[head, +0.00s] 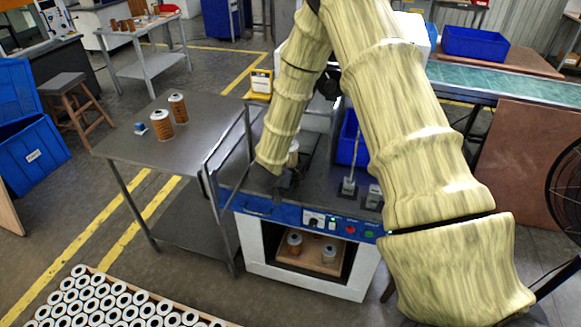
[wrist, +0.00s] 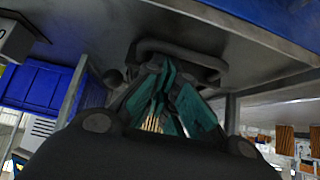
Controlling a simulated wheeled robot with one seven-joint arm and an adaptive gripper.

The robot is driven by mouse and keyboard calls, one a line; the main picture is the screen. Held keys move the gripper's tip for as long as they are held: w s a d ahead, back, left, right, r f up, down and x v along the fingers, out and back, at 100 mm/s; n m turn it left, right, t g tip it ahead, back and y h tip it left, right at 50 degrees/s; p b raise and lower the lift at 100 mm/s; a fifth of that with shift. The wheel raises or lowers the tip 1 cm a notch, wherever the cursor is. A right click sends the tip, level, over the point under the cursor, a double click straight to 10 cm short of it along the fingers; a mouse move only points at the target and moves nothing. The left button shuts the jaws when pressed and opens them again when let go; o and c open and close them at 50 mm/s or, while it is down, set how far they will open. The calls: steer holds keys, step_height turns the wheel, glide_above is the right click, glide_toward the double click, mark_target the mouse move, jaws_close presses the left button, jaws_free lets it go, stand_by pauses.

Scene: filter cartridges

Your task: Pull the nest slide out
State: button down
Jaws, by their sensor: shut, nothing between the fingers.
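The nest slide's grey handle (wrist: 180,47) shows in the wrist view, a bent bar standing out from a dark grey face. My gripper (wrist: 168,90) has its teal fingers drawn together just in front of the handle, with the tips near the bar. It is shut and holds nothing; I cannot tell whether the tips touch the bar. In the head view my gripper (head: 283,184) is low over the left front of the bench machine's dark top (head: 325,190). My arm and gripper hide much of the slide there. A pale-topped cartridge (head: 293,150) shows partly behind the arm.
The machine's blue front panel (head: 300,214) carries buttons and a dial. Two cartridges (head: 294,243) stand in the opening below. A steel table (head: 185,150) at left holds two orange cartridges (head: 161,125). A blue bin (head: 350,140) and an upright rod (head: 352,165) stand right of my gripper.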

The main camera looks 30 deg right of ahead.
steer(key=s+a, duration=0.5)
steer(key=a, duration=0.1)
steer(key=shift+r, duration=0.1)
stand_by(0.5)
steer(key=p+v, duration=0.6)
steer(key=v, duration=0.3)
steer(key=shift+s+r, duration=0.2)
steer(key=shift+r, duration=0.1)
